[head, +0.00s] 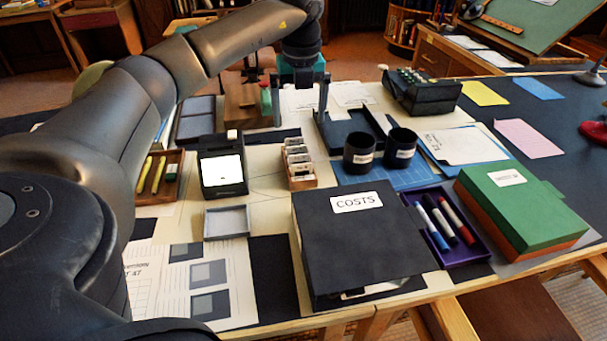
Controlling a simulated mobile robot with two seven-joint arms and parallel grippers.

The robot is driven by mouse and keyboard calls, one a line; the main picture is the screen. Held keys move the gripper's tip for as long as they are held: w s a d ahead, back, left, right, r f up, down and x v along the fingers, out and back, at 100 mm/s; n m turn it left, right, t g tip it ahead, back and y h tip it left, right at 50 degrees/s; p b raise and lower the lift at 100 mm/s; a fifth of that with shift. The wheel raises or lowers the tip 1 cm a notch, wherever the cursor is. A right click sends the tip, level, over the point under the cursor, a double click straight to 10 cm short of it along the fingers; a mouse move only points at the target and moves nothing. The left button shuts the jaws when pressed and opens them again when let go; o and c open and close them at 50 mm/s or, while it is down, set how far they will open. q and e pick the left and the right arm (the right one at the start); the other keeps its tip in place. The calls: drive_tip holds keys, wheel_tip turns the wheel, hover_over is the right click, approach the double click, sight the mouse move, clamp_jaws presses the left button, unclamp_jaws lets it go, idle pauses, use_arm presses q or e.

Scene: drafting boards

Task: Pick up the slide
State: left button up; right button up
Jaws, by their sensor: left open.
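My left gripper (299,112) hangs over the back middle of the boards, its two fingers apart and nothing seen between them. A black viewer (222,190) with a bright white screen stands left of centre, nearer than the gripper. A small white piece (232,134) shows at its top edge; it may be the slide, but it is too small to tell. A wooden rack (303,184) of several white-labelled pieces stands to the viewer's right, below and in front of the gripper. A shallow grey tray (227,222) in front of the viewer looks empty. My right gripper is out of view.
A black COSTS binder (350,240) fills the front middle. Two black cups (358,153) stand right of the rack. A purple marker tray (464,253) and a green box (520,205) lie at right. A wooden tray (174,190) is at left, near my arm.

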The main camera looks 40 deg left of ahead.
use_arm(q)
drive_tip(key=b, duration=0.3)
hover_over(302, 165)
drive_tip(key=s, duration=0.1)
wheel_tip(302, 165, down, 9)
drive_tip(key=shift+w+d+f+b, duration=0.1)
drive_tip(key=shift+w+f+b, duration=0.15)
drive_tip(key=shift+f, duration=0.45)
drive_tip(key=shift+w+f+b, duration=0.1)
drive_tip(key=shift+f+b, duration=0.25)
drive_tip(key=shift+f, duration=0.35)
drive_tip(key=shift+w+f+b, duration=0.15)
drive_tip(key=shift+f+b, duration=0.35)
drive_tip(key=shift+f, duration=0.75)
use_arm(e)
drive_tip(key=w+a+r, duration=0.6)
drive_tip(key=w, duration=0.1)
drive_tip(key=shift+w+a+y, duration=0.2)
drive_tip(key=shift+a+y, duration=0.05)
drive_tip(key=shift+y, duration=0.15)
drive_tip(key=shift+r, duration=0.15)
use_arm(q)
drive_tip(key=c, duration=1.4)
